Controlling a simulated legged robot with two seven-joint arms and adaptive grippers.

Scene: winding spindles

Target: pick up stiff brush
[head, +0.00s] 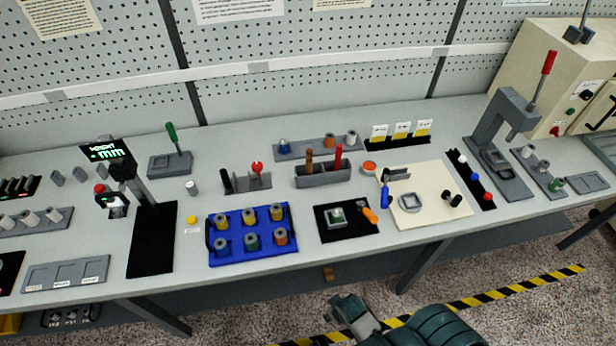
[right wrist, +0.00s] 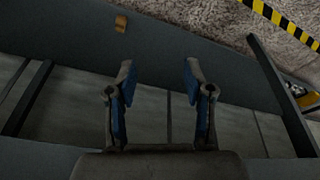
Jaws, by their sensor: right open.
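No stiff brush can be told apart for sure. A grey holder (head: 325,179) near the middle of the bench has a brown handle (head: 309,160) and a red handle (head: 338,158) standing upright in it. Whether either belongs to the brush I cannot tell, as their lower ends are hidden. My right gripper (right wrist: 158,84) is open and empty, its two blue-padded fingers apart. In the head view the right arm is low in front of the bench, well away from the holder. My left gripper is not in view.
A blue tray (head: 212,257) of spindles stands left of the holder. A black mat (head: 326,232) and a cream board (head: 431,222) lie in front and right. A grey press (head: 497,125) stands at right. A brown tab (right wrist: 121,23) is on the bench front.

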